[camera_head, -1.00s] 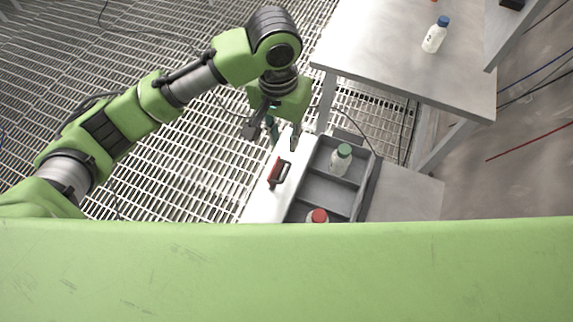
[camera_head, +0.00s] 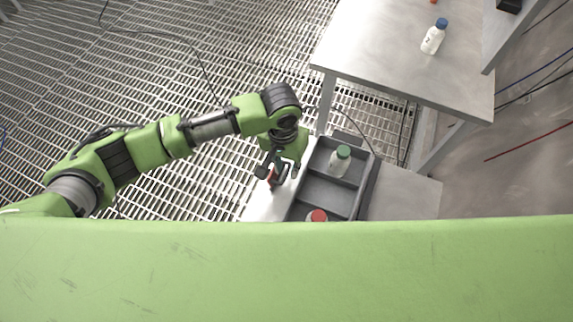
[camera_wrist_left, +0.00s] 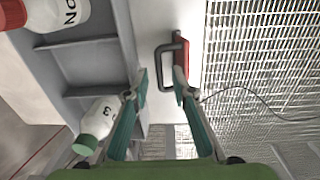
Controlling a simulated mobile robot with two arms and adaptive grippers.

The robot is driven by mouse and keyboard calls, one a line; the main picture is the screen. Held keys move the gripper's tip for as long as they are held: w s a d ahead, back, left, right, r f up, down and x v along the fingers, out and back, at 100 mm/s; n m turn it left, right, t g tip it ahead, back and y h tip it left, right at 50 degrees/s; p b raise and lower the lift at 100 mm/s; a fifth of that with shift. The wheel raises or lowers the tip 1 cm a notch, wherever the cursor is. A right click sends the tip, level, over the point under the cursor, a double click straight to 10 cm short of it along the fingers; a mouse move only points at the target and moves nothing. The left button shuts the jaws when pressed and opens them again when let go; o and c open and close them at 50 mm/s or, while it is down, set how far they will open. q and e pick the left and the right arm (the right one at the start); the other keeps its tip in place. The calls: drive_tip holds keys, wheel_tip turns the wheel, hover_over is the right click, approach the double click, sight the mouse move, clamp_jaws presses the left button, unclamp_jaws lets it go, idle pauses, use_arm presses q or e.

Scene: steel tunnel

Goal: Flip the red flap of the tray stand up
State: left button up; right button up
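The red flap (camera_wrist_left: 182,57) with its dark handle (camera_wrist_left: 158,62) is on the white panel of the tray stand (camera_wrist_left: 150,18), beside the grey tray. In the head view the flap (camera_head: 271,179) is partly hidden by my left gripper (camera_head: 279,171). In the left wrist view my left gripper (camera_wrist_left: 160,78) is open, with one fingertip on each side of the handle's bar. The right fingertip overlaps the red flap in the picture. I cannot tell whether either finger touches. My right gripper is not in view.
The grey tray (camera_head: 320,203) holds a green-capped bottle (camera_head: 339,160) and a red-capped bottle (camera_head: 317,215), close to the gripper. A metal table (camera_head: 385,60) with a blue-capped bottle (camera_head: 434,37) stands at upper right. Open grating floor (camera_head: 180,60) lies on the left.

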use_arm(q)
clamp_jaws()
drive_tip(key=shift+d+r+p, duration=0.1)
drive_tip(key=shift+d+p, duration=0.05)
drive_tip(key=shift+p, duration=0.2)
drive_tip(key=shift+s+d+t+y+p, duration=0.3)
drive_tip(key=shift+d+y+p, duration=0.1)
drive_tip(key=shift+y+p, duration=0.5)
drive_tip(key=shift+d+f+y+p, duration=0.25)
drive_tip(key=shift+f+y+p, duration=0.1)
drive_tip(key=shift+f+y, duration=0.2)
unclamp_jaws()
drive_tip(key=shift+s, duration=0.1)
drive_tip(key=shift+r, duration=0.1)
